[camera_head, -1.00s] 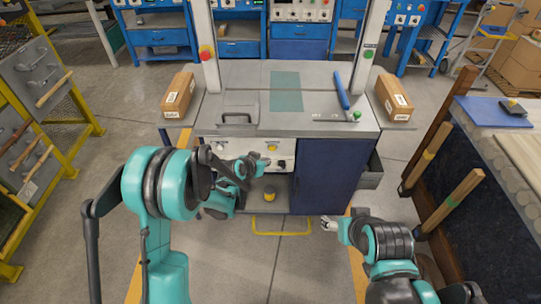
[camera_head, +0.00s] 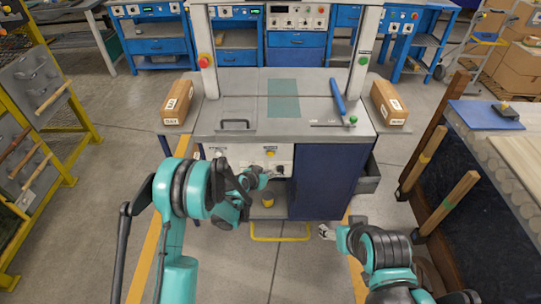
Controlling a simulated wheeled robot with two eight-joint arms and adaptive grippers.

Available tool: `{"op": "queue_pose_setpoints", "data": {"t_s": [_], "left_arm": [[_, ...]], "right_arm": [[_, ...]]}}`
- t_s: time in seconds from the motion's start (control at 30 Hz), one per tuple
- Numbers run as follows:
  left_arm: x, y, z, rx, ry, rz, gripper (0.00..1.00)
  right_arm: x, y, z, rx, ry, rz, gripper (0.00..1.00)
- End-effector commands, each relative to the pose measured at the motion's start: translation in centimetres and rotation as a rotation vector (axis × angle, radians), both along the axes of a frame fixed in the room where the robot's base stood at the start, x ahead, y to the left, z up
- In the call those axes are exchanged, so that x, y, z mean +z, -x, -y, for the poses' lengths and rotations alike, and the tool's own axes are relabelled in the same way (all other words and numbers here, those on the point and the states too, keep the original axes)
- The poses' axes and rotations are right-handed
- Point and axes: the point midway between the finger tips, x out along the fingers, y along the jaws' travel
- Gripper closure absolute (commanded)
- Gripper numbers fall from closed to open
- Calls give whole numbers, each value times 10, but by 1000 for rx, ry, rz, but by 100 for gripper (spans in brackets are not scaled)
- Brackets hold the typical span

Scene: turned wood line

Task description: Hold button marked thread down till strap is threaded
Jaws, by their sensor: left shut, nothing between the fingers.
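The strapping machine (camera_head: 228,120) stands ahead with a pale front panel (camera_head: 238,152) under its grey top. The panel carries a yellow button (camera_head: 270,152) and a dark round control (camera_head: 280,170). Labels are too small to read, so I cannot tell which is marked thread. My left gripper (camera_head: 270,173) is shut and empty at the panel, just below the yellow button and beside the dark control. I cannot tell whether it touches anything. My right gripper (camera_head: 326,231) hangs low in front of the blue cabinet door, away from the panel; its fingers are unclear. No strap is distinguishable.
Cartons sit on side shelves at the left (camera_head: 177,103) and right (camera_head: 390,103). A yellow object (camera_head: 268,198) sits in the open bay, above a yellow foot bar (camera_head: 279,239). A roller table (camera_head: 490,130) stands at right.

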Motion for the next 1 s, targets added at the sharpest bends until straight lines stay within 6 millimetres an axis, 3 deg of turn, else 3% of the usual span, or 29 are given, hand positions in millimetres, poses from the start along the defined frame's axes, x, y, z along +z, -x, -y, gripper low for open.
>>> {"op": "queue_pose_setpoints", "data": {"t_s": [0.43, 1.0], "left_arm": [[0, -59, 0, 0, 0, 0, 100], [0, -70, 0, 0, 0, 0, 100]], "right_arm": [[0, 0, 0, 0, 0, 0, 34], [0, 0, 0, 0, 0, 0, 34]]}}
